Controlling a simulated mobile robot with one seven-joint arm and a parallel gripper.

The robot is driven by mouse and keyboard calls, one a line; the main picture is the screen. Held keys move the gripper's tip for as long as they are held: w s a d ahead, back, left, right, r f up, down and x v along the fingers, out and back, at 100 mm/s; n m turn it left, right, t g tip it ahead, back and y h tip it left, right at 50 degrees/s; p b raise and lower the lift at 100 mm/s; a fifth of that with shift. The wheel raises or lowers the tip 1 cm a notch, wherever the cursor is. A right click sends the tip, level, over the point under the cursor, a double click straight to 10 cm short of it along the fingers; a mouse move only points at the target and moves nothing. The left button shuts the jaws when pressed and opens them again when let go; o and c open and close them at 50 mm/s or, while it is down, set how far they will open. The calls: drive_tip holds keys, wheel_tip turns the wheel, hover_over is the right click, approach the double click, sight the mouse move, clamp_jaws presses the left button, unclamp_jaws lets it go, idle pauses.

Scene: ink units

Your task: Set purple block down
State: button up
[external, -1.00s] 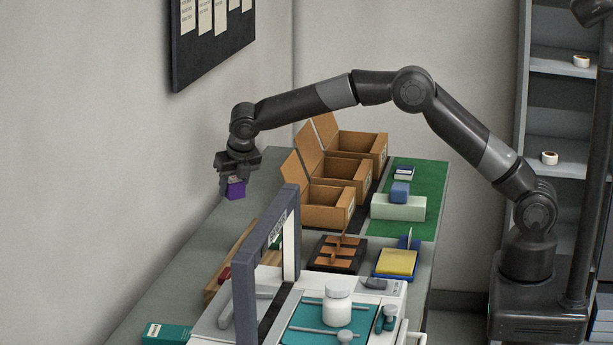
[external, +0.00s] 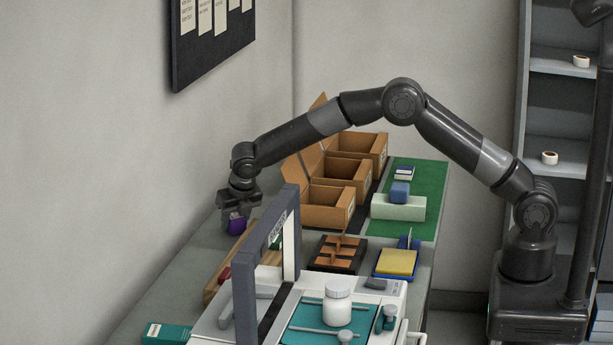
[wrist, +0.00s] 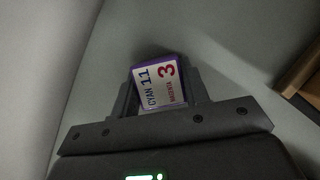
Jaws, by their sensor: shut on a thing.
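The purple block (external: 238,224) is between the fingers of my gripper (external: 237,218), low over the far left part of the grey table (external: 180,262). In the wrist view my gripper (wrist: 168,100) is shut on the purple block (wrist: 160,85). Whether the block's underside touches the table is hidden.
A wooden tray (external: 213,288) with a red item lies just in front, beside a dark grey frame (external: 244,290). Open cardboard boxes (external: 328,208) stand to the right. The wall is close on the left. Bare table surrounds the block.

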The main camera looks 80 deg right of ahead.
drive_tip(key=o, duration=1)
drive_tip(key=shift+f, duration=0.1)
drive_tip(key=shift+c, duration=0.2)
drive_tip(key=v, duration=1.2)
drive_tip(key=s+d+r+m+y, duration=0.1)
drive_tip(key=s+r+m, duration=0.6)
drive_tip(key=s, duration=0.4)
drive_tip(key=s+d+r+m, duration=0.1)
drive_tip(key=s+r+m, duration=0.4)
drive_tip(key=s+r, duration=0.55)
drive_tip(key=s+f+m+t+y, duration=0.1)
drive_tip(key=s+m, duration=0.6)
drive_tip(key=s, duration=0.7)
drive_tip(key=s+d+f+m+t+y, duration=0.1)
drive_tip(key=s+f+m, duration=0.3)
drive_tip(key=s+m, duration=0.4)
drive_tip(key=shift+s+d, duration=0.2)
drive_tip(key=shift+s, duration=2.9)
